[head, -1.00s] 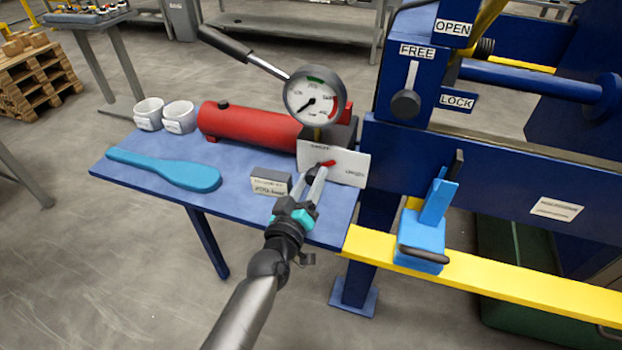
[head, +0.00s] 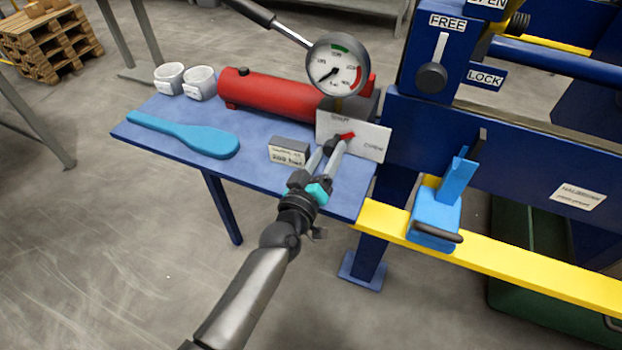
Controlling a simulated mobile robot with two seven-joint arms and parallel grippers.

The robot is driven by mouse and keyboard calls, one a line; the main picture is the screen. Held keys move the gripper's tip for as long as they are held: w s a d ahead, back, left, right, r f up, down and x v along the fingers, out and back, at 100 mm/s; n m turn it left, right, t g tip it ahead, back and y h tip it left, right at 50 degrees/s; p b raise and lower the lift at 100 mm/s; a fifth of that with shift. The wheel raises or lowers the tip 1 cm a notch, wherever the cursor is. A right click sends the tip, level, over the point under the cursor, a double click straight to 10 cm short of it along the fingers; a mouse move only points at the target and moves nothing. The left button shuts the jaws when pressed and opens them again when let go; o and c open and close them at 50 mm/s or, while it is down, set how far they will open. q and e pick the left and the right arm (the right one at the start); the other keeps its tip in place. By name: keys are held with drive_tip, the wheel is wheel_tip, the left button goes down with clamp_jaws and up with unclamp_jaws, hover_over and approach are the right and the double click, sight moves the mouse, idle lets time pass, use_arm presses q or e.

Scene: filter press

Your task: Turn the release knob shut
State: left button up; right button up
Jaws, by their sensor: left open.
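The release knob (head: 347,136) has a red pointer and a dark body, low on the front of a white plate (head: 370,140) at the pump. Its red pointer points right and slightly up. The plate has one small label above the knob and one to its right, too blurred to read surely. My left gripper (head: 332,149) is open, its two pale fingers reaching up to the knob. The fingertips are on either side of its dark part, partly hiding it; I cannot tell if they touch it. My right gripper is not in view.
A gauge (head: 337,66) stands above the plate, beside the red cylinder (head: 270,95) and pump lever (head: 280,22). A small labelled block (head: 289,151) sits close left of my fingers. A blue paddle (head: 185,135) and two white cups (head: 199,83) lie farther left. The blue press frame (head: 500,130) rises right.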

use_arm(q)
drive_tip(key=p+v, duration=0.2)
drive_tip(key=v, duration=1.2)
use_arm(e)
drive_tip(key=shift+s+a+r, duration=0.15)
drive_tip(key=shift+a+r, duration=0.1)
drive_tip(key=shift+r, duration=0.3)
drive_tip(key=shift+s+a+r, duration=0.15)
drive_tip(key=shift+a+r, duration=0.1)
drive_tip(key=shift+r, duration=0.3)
use_arm(q)
drive_tip(key=shift+s, duration=0.15)
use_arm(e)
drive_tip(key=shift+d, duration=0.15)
